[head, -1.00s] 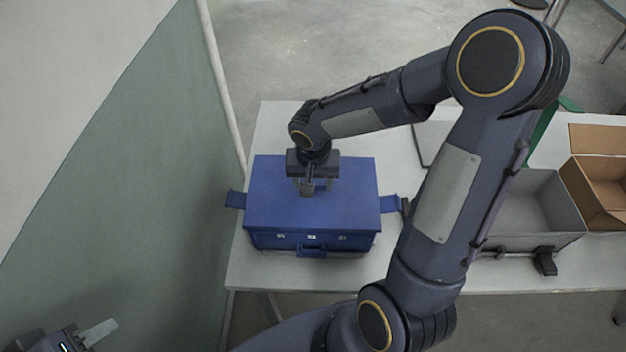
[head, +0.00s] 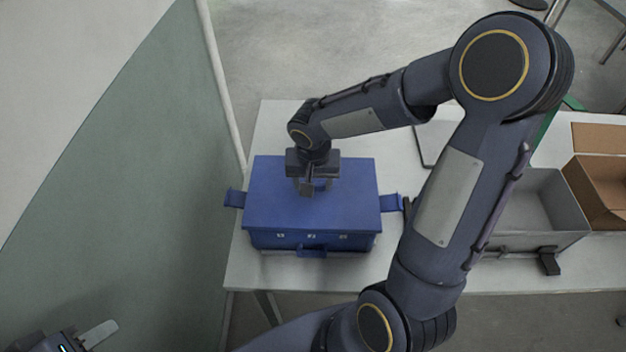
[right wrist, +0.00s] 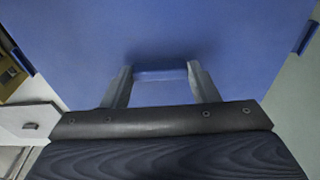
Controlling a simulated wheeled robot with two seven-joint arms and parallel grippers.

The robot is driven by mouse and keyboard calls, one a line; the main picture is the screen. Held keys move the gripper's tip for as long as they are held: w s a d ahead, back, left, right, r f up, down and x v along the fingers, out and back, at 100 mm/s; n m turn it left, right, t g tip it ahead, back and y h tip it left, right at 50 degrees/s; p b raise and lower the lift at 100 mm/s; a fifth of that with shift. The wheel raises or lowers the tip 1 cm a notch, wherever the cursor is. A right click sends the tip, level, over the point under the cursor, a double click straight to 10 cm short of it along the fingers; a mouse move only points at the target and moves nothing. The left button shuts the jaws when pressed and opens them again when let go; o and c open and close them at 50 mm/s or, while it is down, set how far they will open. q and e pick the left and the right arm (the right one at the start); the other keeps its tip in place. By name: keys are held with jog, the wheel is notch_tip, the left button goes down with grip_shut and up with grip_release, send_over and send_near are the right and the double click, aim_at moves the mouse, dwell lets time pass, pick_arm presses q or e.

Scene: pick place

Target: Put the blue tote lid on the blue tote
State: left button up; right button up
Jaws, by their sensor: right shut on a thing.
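The blue tote lid (head: 340,205) covers the top of the blue tote (head: 268,241) on the table. It lies flat and looks level with the tote's rim; whether a small gap remains cannot be told. The tote's front wall and blue side handles show around it. My right gripper (head: 307,187) points down at the lid's middle and is shut on its raised handle, which shows between both fingers in the right wrist view (right wrist: 162,76). My left gripper (head: 98,333) is at the lower left corner, away from the tote; only one finger shows clearly.
A grey bin (head: 540,210) and an open cardboard box (head: 597,195) stand on the table (head: 275,125) to the right. A green-grey partition (head: 130,170) rises close to the left of the tote. My right arm crosses above the table between tote and bin.

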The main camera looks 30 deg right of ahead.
jog(key=shift+f+b, duration=0.35)
jog(key=shift+b, duration=0.15)
dwell(0.5)
dwell(0.3)
jog(key=o, duration=1.2)
jog(key=shift+c, duration=0.3)
jog(key=shift+r, duration=0.1)
jog(key=shift+r+p, duration=2.8)
jog(key=shift+r, duration=1.15)
